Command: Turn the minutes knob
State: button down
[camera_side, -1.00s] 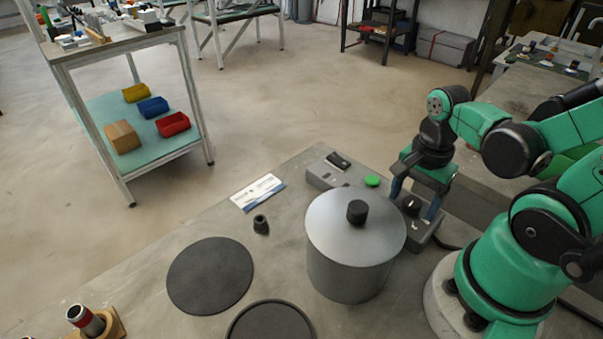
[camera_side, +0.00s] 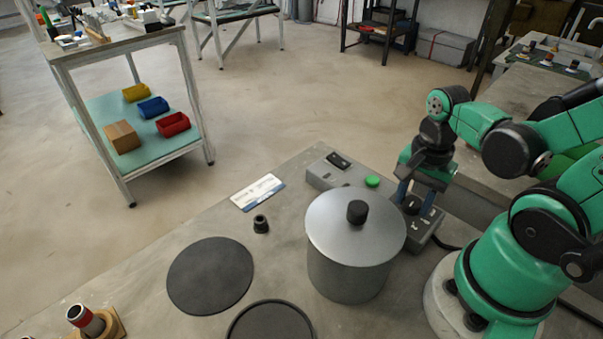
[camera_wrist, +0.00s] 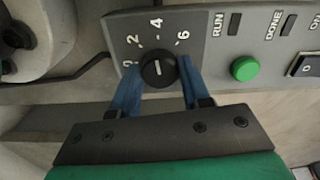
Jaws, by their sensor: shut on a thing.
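The minutes knob (camera_wrist: 158,69) is a round black dial on the grey control box (camera_wrist: 206,60), with a white pointer line. The marks 2, 4 and 6 show around it, and a mark at the lower left is partly hidden. The pointer points up, close to the 4. My gripper (camera_wrist: 158,78) is shut on the knob, with one blue finger on each side. In the side view the knob (camera_side: 411,206) shows below my gripper (camera_side: 413,200), behind the pot.
A green button (camera_wrist: 244,68) and a black switch (camera_wrist: 305,65) sit to the knob's right in the wrist view. A lidded metal pot (camera_side: 352,260) stands close to the box. A small black piece (camera_side: 261,224) and dark discs (camera_side: 210,275) lie on the table.

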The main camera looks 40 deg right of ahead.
jog(key=n, duration=0.8)
jog(key=shift+n, duration=0.4)
jog(key=n, duration=0.4)
jog(key=shift+n, duration=1.9)
jog(key=shift+c, duration=2.1)
grip_release()
jog(key=shift+r, duration=0.15)
